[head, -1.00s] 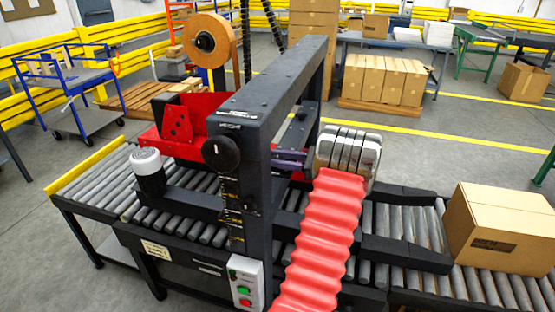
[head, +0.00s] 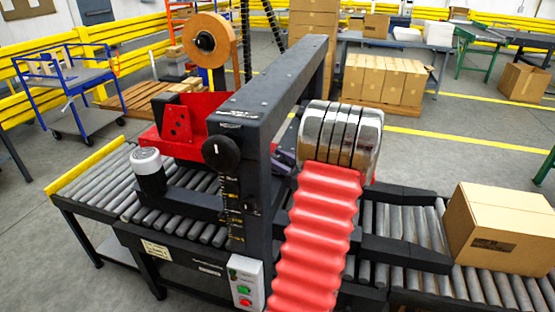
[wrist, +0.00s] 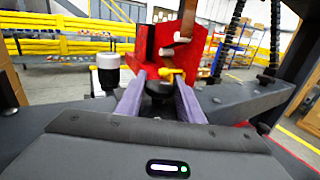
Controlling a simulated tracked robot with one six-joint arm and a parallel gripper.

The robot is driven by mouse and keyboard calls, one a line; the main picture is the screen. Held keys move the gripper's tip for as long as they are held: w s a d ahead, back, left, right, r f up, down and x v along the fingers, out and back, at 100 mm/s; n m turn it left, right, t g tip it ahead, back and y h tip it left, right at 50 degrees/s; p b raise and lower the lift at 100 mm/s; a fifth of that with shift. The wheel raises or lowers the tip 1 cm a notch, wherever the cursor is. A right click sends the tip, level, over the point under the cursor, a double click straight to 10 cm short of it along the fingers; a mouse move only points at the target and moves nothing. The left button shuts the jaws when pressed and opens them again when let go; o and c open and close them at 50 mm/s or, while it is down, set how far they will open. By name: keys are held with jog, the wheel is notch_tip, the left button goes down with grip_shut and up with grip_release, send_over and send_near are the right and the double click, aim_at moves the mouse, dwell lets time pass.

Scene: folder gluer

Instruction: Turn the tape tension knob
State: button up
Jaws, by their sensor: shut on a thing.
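The tape tension knob appears to be the small yellow knob (wrist: 173,74) in front of the red tape head (wrist: 180,45) in the wrist view. My gripper (wrist: 159,78) has its two purple fingers on either side of it and is shut on it, with a dark rounded part low between the fingers. In the head view the red tape head (head: 178,125) sits behind the dark frame.
The dark frame (head: 272,85) stands close to my arm, with a black height knob (head: 221,154) on its post. A black-and-white cylinder (head: 150,172) is left of it. A cardboard box (head: 502,230) rests on the rollers at right. A tape roll (head: 208,42) is above.

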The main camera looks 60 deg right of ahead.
jog(key=shift+w+a+m+g+h, duration=0.1)
jog(key=shift+m+g+h, duration=0.8)
jog(key=shift+h, duration=0.55)
jog(key=shift+m+g+h, duration=0.7)
jog(key=shift+m+h, duration=0.4)
jog(key=shift+h, duration=0.35)
jog(key=shift+m+g+h, duration=0.3)
jog(key=shift+m, duration=0.1)
jog(key=o, duration=1)
jog(key=shift+s, duration=0.2)
jog(key=v, duration=1.3)
jog(key=shift+s+a, duration=0.2)
